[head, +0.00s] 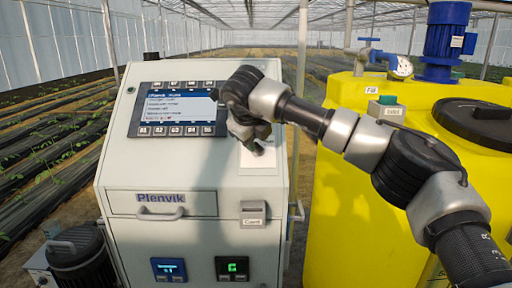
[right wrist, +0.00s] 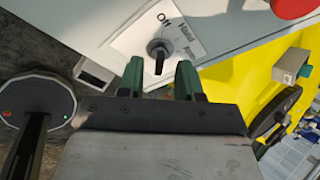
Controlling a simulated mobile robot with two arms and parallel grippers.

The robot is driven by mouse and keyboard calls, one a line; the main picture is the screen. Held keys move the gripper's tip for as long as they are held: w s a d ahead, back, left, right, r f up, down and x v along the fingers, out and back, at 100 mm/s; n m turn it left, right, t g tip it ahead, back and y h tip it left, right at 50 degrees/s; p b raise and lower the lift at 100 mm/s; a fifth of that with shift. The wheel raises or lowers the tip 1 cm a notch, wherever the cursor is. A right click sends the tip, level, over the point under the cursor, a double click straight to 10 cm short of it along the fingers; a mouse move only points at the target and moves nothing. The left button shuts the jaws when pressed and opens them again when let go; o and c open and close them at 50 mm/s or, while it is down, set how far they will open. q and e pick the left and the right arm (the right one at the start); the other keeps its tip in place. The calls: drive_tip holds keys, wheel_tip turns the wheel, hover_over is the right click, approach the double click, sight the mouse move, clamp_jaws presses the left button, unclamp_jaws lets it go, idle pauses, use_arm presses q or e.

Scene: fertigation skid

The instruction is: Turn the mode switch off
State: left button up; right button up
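The mode switch (right wrist: 159,48) is a black rotary knob on a white label plate (right wrist: 135,38) on the grey cabinet, seen in the right wrist view. Printed position words lie around it, partly legible; one reads like "Hand". The knob's narrow bar points toward my gripper in that view. My right gripper (right wrist: 160,75) has two green fingers spread apart with a gap between them. The knob appears between and just beyond the fingertips, with no visible contact. In the head view my right gripper (head: 256,142) is in front of the panel and hides the knob. My left gripper is out of view.
The cabinet (head: 200,245) carries a lit screen (head: 175,105) with buttons left of my arm. A red button (right wrist: 291,7) is near the switch plate. A drawer handle (head: 160,214) sticks out below. A yellow tank (head: 340,200) with a blue motor (head: 446,40) stands right.

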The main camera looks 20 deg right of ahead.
drive_tip(key=b+v, duration=0.1)
drive_tip(key=v, duration=0.7)
drive_tip(key=shift+a+f, duration=0.1)
drive_tip(key=shift+f, duration=0.1)
